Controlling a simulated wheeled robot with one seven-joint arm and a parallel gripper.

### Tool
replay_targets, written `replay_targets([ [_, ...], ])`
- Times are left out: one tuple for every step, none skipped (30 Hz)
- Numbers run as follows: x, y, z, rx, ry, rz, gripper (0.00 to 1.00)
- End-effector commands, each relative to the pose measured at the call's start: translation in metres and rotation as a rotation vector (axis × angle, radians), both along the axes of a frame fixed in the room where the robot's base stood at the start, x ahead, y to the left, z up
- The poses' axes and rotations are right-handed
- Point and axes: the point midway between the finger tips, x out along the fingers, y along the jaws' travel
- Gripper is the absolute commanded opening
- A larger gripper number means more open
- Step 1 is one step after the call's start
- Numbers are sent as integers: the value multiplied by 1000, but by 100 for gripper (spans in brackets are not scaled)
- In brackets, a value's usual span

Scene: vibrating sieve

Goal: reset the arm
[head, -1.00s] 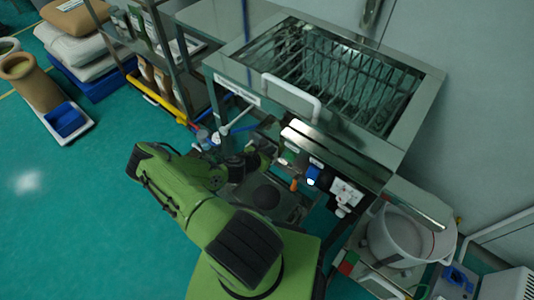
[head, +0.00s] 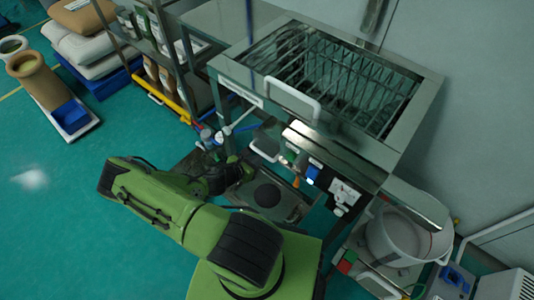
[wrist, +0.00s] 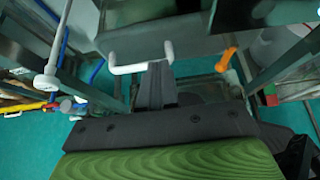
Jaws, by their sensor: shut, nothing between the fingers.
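My green arm is folded low in front of the steel machine (head: 424,105). My gripper (wrist: 157,84) shows in the wrist view as dark fingers, shut with nothing between them. It points at the machine's front, near a white handle (wrist: 141,64). An orange lever (wrist: 225,60) is to its right and apart from it. In the head view my gripper is small and dark, partly hidden by my arm, to the left of a grey tray (head: 292,210) with a black round patch. It holds nothing.
The machine has a barred top and a front panel with a blue switch (head: 312,171). White pipes with valves (head: 227,130) stand to its left, near my arm. A shelf (head: 205,92) is behind them. A white bucket (head: 384,243) is at right. Open teal floor lies at left.

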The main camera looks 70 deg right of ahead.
Motion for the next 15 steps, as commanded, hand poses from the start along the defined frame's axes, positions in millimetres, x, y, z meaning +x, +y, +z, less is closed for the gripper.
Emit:
replay_targets([
  [4,8,7,1,0,3,0],
  [5,12,9,0,1,2,0],
  [7,16,11,0,1,2,0],
  [8,18,12,0,0,1,0],
  [8,19,13,1,0,0,0],
  [9,21,13,0,0,0,0],
  [9,22,13,1,1,0,0],
  [9,22,13,1,1,0,0],
  [9,22,13,0,0,-1,0],
  [9,22,13,0,0,-1,0],
  [9,22,13,0,0,-1,0],
  [9,22,13,0,0,-1,0],
  [9,22,13,0,0,-1,0],
  [9,22,13,0,0,-1,0],
  [9,22,13,1,0,-1,0],
])
